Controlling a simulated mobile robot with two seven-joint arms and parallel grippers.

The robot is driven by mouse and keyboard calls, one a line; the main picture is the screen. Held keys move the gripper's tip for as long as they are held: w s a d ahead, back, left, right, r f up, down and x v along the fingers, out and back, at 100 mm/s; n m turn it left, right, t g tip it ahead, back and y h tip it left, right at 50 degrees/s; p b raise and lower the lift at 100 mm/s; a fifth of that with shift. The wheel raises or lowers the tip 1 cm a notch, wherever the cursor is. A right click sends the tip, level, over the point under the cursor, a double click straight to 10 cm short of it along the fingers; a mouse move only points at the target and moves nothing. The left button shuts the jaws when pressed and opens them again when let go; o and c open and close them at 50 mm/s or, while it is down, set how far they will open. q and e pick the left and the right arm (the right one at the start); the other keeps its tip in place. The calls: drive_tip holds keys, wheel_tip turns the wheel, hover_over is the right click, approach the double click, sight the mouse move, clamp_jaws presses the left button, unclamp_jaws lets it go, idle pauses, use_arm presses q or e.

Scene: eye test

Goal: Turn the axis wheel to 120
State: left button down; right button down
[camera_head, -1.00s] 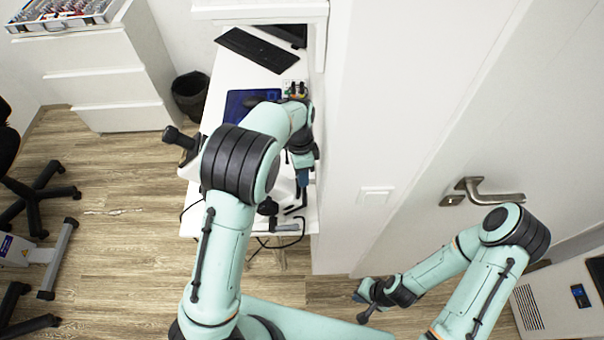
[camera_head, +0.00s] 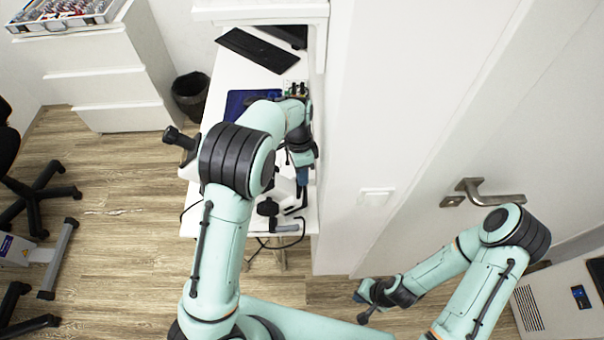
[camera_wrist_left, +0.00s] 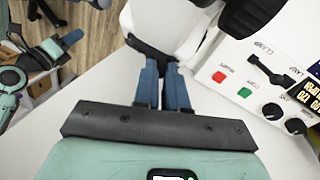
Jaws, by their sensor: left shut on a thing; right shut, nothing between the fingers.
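A white instrument with black parts stands on the desk; in the left wrist view its white body (camera_wrist_left: 178,25) is at the top. My left gripper (camera_wrist_left: 163,68) has its blue fingers at a dark part (camera_wrist_left: 150,52) along the body's lower edge and is shut on it. Whether this part is the axis wheel is hard to tell. In the head view the left gripper (camera_head: 302,176) is beside the instrument at the desk's right side, partly behind my arm. My right gripper (camera_head: 361,297) is shut and empty, low, away from the desk.
In the left wrist view a panel has a red button (camera_wrist_left: 219,77), a green button (camera_wrist_left: 244,92), black knobs (camera_wrist_left: 295,126) and a small lit display (camera_wrist_left: 308,93). A white wall (camera_head: 375,120) is close right of the desk (camera_head: 226,75). A dark bin (camera_head: 190,95) stands left.

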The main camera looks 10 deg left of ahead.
use_arm(q)
drive_tip(key=c, duration=1.5)
unclamp_jaws()
drive_tip(key=shift+o, duration=0.2)
drive_tip(key=v, duration=1.3)
drive_tip(key=shift+r, duration=0.25)
drive_tip(key=shift+a, duration=0.1)
